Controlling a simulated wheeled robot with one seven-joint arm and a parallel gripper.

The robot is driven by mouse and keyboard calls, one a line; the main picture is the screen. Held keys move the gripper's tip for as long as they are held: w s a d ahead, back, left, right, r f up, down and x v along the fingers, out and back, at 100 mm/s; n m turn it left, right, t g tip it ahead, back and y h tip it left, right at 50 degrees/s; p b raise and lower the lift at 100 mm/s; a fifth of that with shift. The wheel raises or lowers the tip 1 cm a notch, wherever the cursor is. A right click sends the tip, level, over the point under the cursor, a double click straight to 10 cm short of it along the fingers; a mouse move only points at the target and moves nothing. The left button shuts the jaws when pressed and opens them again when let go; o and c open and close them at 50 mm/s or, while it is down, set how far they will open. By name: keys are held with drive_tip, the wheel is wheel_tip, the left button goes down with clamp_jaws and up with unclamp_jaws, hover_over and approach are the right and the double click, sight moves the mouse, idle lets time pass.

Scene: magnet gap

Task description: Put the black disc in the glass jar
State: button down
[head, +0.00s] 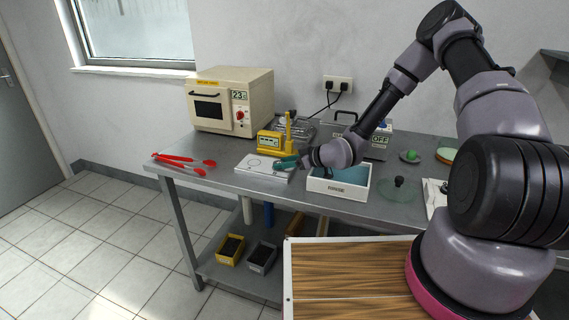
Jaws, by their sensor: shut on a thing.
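My gripper (287,163) is low over the right side of a white board (257,167) with outlines on it, beside a yellow instrument. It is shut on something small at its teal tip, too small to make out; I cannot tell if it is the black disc. I cannot pick out the black disc for certain elsewhere. No upright glass jar is clear to me. A round, clear greenish glass piece with a dark knob (399,182) lies right of the white tray; I cannot tell if it is a lid or a jar.
The yellow instrument (270,141) with a post stands behind the board. A white, teal-lined tray (338,190) is right of my gripper. Red tongs (183,162) lie left. A cream oven (230,102) stands at the back. A green-knobbed piece (411,155) is at the right.

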drive_tip(key=shift+f, duration=0.15)
drive_tip(key=shift+c, duration=1.8)
unclamp_jaws()
drive_tip(key=v, duration=1)
drive_tip(key=shift+d, duration=0.5)
